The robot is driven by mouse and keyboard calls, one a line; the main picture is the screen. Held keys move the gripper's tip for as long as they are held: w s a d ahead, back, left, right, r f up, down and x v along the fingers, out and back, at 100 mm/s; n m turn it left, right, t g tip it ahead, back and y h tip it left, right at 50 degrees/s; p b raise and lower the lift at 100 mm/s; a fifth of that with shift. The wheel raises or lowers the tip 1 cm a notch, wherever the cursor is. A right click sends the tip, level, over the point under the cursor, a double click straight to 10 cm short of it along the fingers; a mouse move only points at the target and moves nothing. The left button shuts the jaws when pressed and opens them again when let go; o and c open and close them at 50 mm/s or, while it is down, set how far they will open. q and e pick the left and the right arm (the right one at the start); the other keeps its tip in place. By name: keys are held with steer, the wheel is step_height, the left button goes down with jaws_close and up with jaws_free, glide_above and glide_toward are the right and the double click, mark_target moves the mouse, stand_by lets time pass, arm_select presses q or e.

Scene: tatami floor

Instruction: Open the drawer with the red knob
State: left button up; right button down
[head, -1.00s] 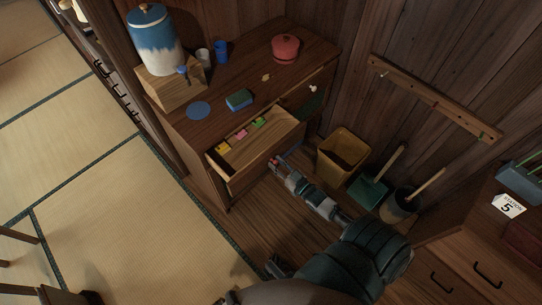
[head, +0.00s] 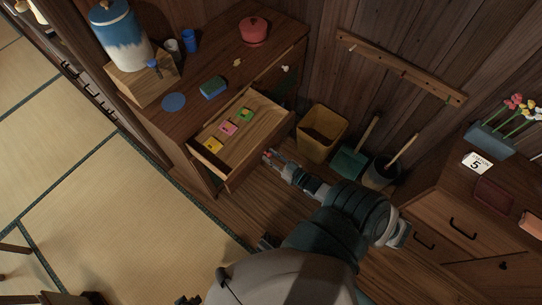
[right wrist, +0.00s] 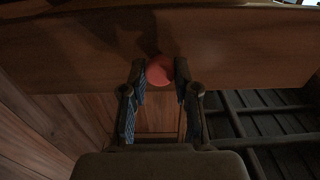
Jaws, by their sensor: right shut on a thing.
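The drawer (head: 257,133) stands well open from the wooden cabinet (head: 200,179), with yellow, pink and green pieces inside. In the right wrist view the red knob (right wrist: 159,70) sits on the drawer's front panel (right wrist: 240,45). My right gripper (right wrist: 160,78) is shut on the red knob, one finger on each side of it. In the head view my right gripper (head: 268,155) is at the drawer front; the knob is mostly hidden there. I cannot make out my left gripper in the head view.

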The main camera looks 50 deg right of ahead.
steer(key=c, duration=1)
jaws_free()
steer(key=shift+s+f, duration=0.1)
steer(key=shift+f, duration=0.3)
steer(key=shift+o, duration=0.6)
steer(key=shift+r, duration=0.1)
steer(key=s+d, duration=0.1)
steer(key=s, duration=1)
steer(key=shift+s, duration=0.35)
